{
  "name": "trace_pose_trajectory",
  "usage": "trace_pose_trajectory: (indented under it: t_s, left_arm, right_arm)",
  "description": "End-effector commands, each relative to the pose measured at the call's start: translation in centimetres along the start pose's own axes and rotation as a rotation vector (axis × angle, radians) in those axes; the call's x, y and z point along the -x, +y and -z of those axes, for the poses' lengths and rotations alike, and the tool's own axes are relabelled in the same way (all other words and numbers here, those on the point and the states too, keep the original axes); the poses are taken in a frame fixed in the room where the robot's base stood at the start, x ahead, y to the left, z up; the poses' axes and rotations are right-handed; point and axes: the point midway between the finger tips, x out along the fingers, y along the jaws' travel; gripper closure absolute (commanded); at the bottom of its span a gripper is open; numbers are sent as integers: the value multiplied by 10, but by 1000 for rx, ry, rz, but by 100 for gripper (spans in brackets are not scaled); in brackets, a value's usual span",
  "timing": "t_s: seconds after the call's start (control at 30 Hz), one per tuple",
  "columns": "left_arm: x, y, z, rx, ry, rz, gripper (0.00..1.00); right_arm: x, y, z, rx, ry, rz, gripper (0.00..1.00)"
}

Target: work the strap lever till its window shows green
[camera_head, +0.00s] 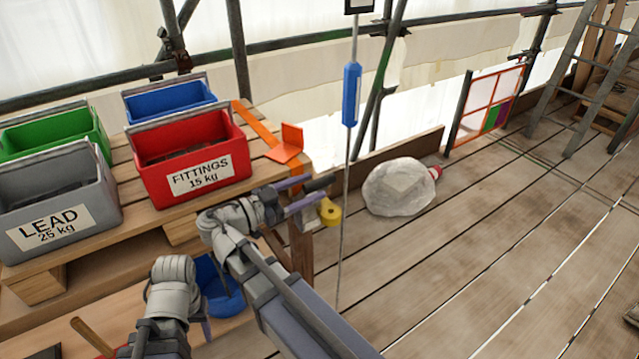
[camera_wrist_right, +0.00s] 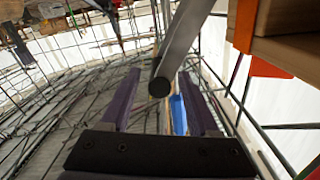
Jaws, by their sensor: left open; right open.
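An orange strap (camera_head: 258,124) runs over the pallet stack beside the red bin, with an orange angled plate (camera_head: 288,142) at the edge. The strap lever (camera_head: 320,183) shows as a dark-tipped bar at the stack's corner. In the right wrist view the lever (camera_wrist_right: 181,45) is a grey bar with a dark round end. My right gripper (camera_head: 306,194) is open, its purple fingers on either side of the lever's end; I cannot tell whether they touch it. My left gripper (camera_head: 206,327) is low at the left, mostly hidden behind its own arm. I cannot make out the window.
A red FITTINGS bin (camera_head: 190,150), a grey LEAD bin (camera_head: 60,200), a green bin (camera_head: 55,135) and a blue bin (camera_head: 168,100) stand on the pallet. A blue-handled rod (camera_head: 351,95) hangs right of the stack.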

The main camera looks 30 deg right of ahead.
Motion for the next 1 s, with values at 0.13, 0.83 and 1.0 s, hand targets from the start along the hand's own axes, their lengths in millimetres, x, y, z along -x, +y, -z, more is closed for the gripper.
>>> trace_pose_trajectory:
  t_s: [0.13, 0.83, 1.0]
  left_arm:
    - [0, 0, 0, 0, 0, 0, 46]
    - [0, 0, 0, 0, 0, 0, 46]
    - [0, 0, 0, 0, 0, 0, 46]
  right_arm:
    - [22, -1, 0, 0, 0, 2, 38]
    - [35, 1, 0, 4, -2, -2, 38]
    - [24, 10, -23, 151, -108, -23, 38]
